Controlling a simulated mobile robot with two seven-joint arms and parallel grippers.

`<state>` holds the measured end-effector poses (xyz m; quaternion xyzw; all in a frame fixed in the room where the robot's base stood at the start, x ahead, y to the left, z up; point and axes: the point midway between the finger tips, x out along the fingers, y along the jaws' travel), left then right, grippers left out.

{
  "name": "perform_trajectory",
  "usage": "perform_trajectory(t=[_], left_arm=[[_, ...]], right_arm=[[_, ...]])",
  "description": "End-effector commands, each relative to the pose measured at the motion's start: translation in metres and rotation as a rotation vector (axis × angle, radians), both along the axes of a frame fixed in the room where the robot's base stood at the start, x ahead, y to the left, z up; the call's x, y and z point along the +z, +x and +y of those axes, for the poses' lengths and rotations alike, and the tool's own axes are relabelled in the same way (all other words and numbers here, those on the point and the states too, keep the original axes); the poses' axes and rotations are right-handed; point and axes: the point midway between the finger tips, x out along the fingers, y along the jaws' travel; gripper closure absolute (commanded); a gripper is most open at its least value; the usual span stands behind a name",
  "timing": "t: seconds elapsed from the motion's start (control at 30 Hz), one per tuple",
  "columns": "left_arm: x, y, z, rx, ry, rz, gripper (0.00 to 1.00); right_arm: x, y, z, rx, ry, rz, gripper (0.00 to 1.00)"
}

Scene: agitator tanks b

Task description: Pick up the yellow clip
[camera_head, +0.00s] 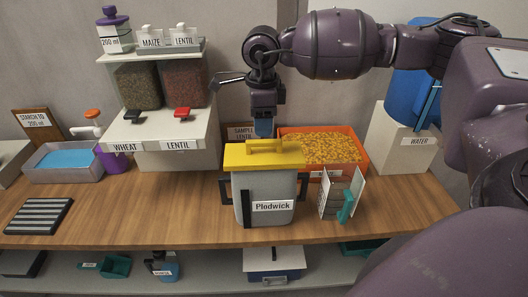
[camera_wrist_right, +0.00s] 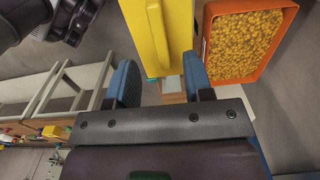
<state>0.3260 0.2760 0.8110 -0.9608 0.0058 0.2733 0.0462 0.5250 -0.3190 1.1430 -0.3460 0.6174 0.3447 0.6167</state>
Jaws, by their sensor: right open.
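A yellow piece (camera_head: 240,158) with a raised bar (camera_head: 265,146) lies across the top of the grey Plodwick tank (camera_head: 262,200). It is the only yellow part I see that could be the clip; I cannot tell clip from lid. My right gripper (camera_head: 264,128) points down just above the raised bar. In the right wrist view the blue fingers of the right gripper (camera_wrist_right: 160,80) are apart, with nothing held between them. The yellow piece (camera_wrist_right: 178,20) lies just beyond the fingertips there. I cannot tell whether the fingers touch it. My left gripper is not in view.
An orange bin of yellow grains (camera_head: 330,148) stands close behind the tank on the right. A card stand with a teal clip (camera_head: 346,207) is right of the tank. The wheat and lentil dispenser (camera_head: 160,140) stands left. Bare wooden counter (camera_head: 130,205) lies at front left.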

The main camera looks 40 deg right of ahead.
Motion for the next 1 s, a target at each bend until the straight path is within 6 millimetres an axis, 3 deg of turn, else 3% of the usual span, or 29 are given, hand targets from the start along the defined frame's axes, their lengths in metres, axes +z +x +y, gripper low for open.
perform_trajectory(t=[0.27, 0.6, 0.87, 1.0], left_arm=[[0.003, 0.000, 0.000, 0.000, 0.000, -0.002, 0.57], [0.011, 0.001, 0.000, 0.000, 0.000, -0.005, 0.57], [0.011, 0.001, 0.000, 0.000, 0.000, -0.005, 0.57], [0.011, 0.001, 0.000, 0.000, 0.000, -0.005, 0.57]], right_arm=[[-0.018, -0.001, -0.001, 0.000, 0.001, 0.002, 0.53], [-0.058, -0.001, -0.003, 0.000, 0.002, 0.001, 0.53], [-0.062, -0.001, -0.003, 0.000, 0.001, 0.000, 0.53], [-0.062, -0.001, -0.003, 0.000, 0.002, 0.001, 0.70]])
